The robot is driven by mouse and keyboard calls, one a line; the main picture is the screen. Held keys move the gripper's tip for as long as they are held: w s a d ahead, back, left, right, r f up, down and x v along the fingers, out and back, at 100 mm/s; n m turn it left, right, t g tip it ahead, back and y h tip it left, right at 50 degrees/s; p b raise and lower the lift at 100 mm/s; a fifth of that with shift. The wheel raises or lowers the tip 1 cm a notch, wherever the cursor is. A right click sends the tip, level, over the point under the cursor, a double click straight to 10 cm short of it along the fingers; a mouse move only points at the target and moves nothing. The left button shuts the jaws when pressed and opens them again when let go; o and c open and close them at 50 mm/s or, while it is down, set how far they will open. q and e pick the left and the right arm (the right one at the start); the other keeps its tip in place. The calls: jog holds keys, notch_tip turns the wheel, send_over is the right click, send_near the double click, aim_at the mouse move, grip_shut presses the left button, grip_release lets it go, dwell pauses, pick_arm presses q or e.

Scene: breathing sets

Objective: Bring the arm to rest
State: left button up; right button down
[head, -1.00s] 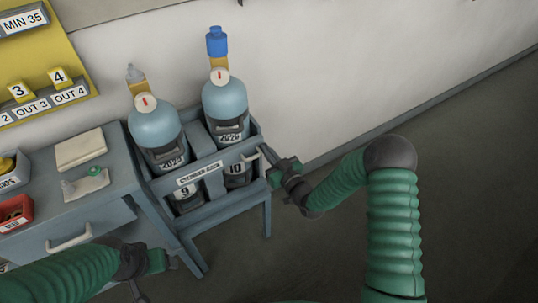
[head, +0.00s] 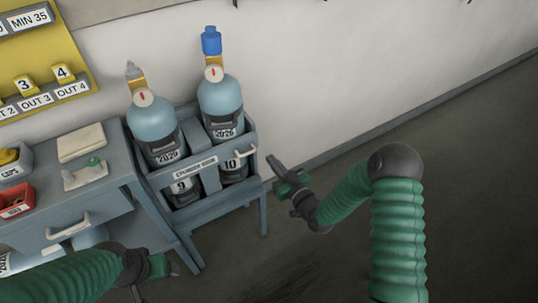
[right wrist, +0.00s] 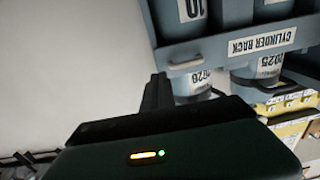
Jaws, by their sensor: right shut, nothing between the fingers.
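My right gripper (head: 276,172) is shut and empty, in the air just right of the cylinder rack (head: 215,212). Its dark fingers point toward the rack but stand apart from the rack's pale handle (head: 246,153). In the right wrist view the closed fingers (right wrist: 157,93) show below the rack, which appears upside down. My left gripper (head: 160,275) is low at the left, in front of the bench; its jaws are partly cut off and unclear.
Two blue cylinders, one (head: 155,125) grey-capped and one (head: 221,100) blue-capped, stand upright in the rack. A grey bench (head: 105,205) with small bins adjoins it at left. The floor right of the rack is clear up to the wall.

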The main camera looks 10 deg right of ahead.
jog(key=s+d+r+m+g+h, duration=0.1)
jog(key=s+r+m+g+h, duration=0.15)
jog(key=s+g, duration=0.8)
jog(key=s+d+r+m+g+h, duration=0.1)
jog(key=s+g+h, duration=0.25)
jog(key=s, duration=1.35)
notch_tip(320, 180, up, 20)
jog(key=p, duration=2.1)
jog(key=shift+d+f+g+y, duration=0.15)
jog(key=shift+g+y, duration=0.15)
jog(key=shift+y, duration=0.1)
